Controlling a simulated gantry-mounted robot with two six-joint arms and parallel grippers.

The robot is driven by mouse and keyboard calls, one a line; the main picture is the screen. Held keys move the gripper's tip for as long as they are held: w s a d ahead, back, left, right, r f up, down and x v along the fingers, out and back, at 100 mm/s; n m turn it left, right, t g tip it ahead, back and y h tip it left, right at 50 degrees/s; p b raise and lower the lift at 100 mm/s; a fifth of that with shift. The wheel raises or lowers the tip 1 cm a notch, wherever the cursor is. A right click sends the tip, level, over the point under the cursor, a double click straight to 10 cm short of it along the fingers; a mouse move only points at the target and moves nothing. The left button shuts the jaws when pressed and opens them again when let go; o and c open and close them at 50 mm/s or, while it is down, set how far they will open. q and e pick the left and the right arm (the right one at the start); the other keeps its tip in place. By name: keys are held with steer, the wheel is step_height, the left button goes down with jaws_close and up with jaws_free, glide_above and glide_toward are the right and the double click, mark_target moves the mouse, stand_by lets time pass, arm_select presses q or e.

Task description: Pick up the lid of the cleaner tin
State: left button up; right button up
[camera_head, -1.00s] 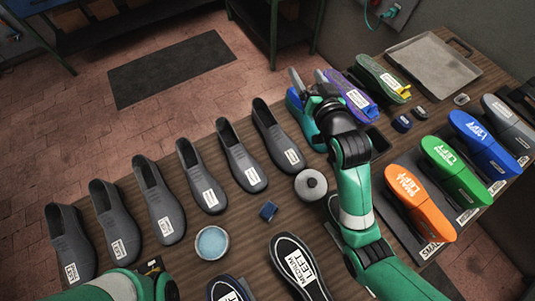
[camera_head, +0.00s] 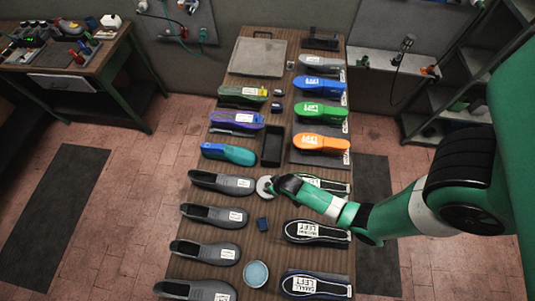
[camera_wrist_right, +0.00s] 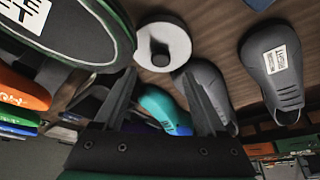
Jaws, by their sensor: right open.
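The lid (camera_head: 265,186) is a pale grey disc with a dark centre knob, lying on the wooden table beside the nearest-to-middle grey shoe. It also shows in the right wrist view (camera_wrist_right: 178,36), with its black knob facing me. The open cleaner tin (camera_head: 255,273), round with light blue contents, stands at the front of the table. My right gripper (camera_head: 274,184) is at the lid's right edge in the head view. In the right wrist view its two fingers (camera_wrist_right: 158,73) are spread and empty, with the lid just beyond the tips. My left gripper is out of view.
A small dark blue block (camera_head: 262,224) lies between lid and tin. Grey shoes (camera_head: 215,215) line the left side; labelled soles (camera_head: 317,232) line the right. A black tray (camera_head: 273,146) and coloured shoe forms (camera_head: 321,143) stand farther back.

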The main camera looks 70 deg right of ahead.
mark_target(268, 185)
steer(key=b+x, duration=0.5)
steer(key=shift+w+f, duration=0.1)
steer(key=shift+f, duration=0.3)
steer(key=shift+w+d+f, duration=0.1)
steer(key=shift+w+f, duration=0.05)
steer(key=shift+f, duration=0.05)
steer(key=shift+r, duration=0.1)
steer(key=c, duration=1)
